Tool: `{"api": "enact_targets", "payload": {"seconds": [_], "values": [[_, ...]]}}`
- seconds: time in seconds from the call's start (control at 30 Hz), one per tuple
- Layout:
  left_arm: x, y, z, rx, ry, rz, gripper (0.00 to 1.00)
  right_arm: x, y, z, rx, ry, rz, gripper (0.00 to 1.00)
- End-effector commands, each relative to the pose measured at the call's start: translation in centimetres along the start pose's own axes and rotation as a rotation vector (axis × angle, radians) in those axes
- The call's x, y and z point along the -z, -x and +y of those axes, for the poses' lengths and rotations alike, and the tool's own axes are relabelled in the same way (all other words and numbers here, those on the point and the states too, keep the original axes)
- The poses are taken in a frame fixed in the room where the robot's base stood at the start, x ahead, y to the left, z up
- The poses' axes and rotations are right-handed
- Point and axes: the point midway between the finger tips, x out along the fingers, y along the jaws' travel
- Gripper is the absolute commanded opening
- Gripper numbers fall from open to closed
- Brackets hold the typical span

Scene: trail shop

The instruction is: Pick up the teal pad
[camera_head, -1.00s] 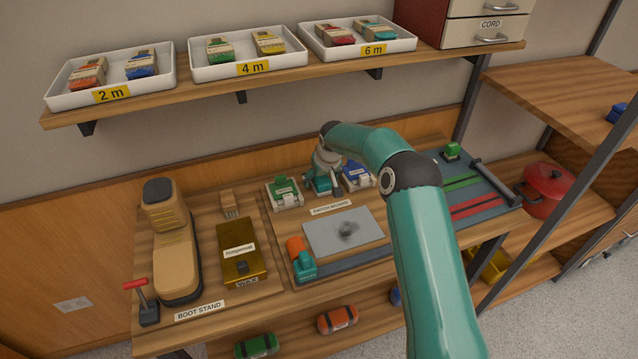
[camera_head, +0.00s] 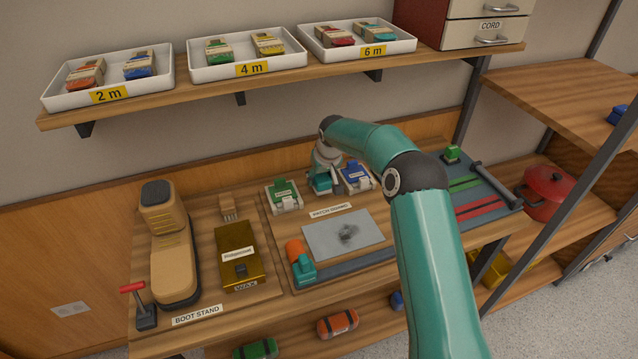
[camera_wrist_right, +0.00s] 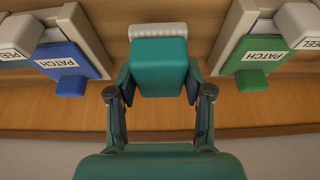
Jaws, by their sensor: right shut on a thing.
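The teal pad (camera_wrist_right: 158,66) is a small rounded block with a ribbed white strip along its far end. In the wrist view it sits between the two fingers of my right gripper (camera_wrist_right: 158,90), which is shut on it. In the head view the right gripper (camera_head: 325,182) is small and partly hidden by its own wrist, between a green patch holder (camera_head: 284,193) and a blue patch holder (camera_head: 356,175). I cannot tell whether the pad still touches the board. My left gripper is not in view.
The green (camera_wrist_right: 252,80) and blue (camera_wrist_right: 70,84) patches flank the gripper closely. In front lie a grey sheet (camera_head: 330,236) and a teal-and-orange tool (camera_head: 303,270). A boot stand (camera_head: 172,250) and wax box (camera_head: 240,258) stand left. A shelf with white trays (camera_head: 250,70) overhangs behind.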

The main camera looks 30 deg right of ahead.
Motion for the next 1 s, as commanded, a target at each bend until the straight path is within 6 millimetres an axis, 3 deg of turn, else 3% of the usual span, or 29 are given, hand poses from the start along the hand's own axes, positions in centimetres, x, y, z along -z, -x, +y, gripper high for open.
{"api": "enact_targets", "payload": {"seconds": [0.3,0.67,1.0], "values": [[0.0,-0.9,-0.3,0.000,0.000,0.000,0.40,2.1,4.7,0.0,0.000,0.000,0.007,0.17],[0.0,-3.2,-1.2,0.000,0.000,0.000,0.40,-2.8,6.2,0.0,0.000,0.001,0.002,0.17],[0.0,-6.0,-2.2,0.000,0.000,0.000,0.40,-10.8,9.5,0.0,0.000,0.002,0.004,0.17]]}}
